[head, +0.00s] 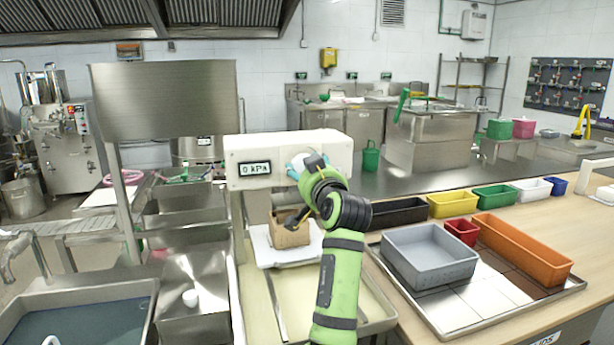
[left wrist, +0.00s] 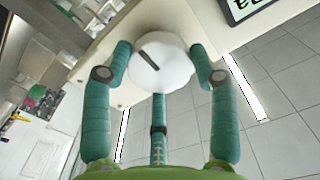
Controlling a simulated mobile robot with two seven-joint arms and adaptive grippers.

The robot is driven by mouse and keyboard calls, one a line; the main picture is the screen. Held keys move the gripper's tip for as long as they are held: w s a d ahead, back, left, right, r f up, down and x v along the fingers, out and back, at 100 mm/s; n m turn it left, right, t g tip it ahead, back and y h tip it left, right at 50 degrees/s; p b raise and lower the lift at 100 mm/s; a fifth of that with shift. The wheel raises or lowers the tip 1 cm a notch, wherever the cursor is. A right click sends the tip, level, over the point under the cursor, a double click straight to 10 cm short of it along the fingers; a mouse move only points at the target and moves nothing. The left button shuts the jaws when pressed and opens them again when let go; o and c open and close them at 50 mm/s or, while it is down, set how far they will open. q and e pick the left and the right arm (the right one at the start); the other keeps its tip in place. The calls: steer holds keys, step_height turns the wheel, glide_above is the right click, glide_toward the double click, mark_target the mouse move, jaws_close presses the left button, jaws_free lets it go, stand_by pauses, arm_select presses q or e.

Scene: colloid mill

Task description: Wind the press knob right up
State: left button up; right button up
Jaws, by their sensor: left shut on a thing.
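The press (head: 289,150) is a white box on posts with a display (head: 255,168) reading "0 kPa". Its knob (left wrist: 160,62) is white and round with a dark slanted index mark, on the press front. My left gripper (left wrist: 162,75) is shut on the knob, with teal fingers on its left and right sides and a third finger below. In the head view my green left arm (head: 337,275) reaches up to the knob, and the hand hides most of it. Below the press a tan block (head: 290,231) sits on a white tray (head: 275,255). My right gripper is not in view.
A grey bin (head: 428,254) and a long orange bin (head: 522,247) stand on a metal tray to the right. Yellow, green, white and blue bins line the bench behind. Steel sinks and a tall steel panel (head: 165,100) are at the left.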

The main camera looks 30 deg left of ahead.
arm_select(q)
steer(key=shift+r, duration=0.45)
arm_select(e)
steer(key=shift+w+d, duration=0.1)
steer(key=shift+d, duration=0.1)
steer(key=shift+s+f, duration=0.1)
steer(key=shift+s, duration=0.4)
arm_select(q)
steer(key=o, duration=1.1)
steer(key=shift+o, duration=0.2)
steer(key=shift+f, duration=0.15)
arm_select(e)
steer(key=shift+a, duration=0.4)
arm_select(q)
steer(key=v, duration=0.7)
steer(key=shift+s+d, duration=0.2)
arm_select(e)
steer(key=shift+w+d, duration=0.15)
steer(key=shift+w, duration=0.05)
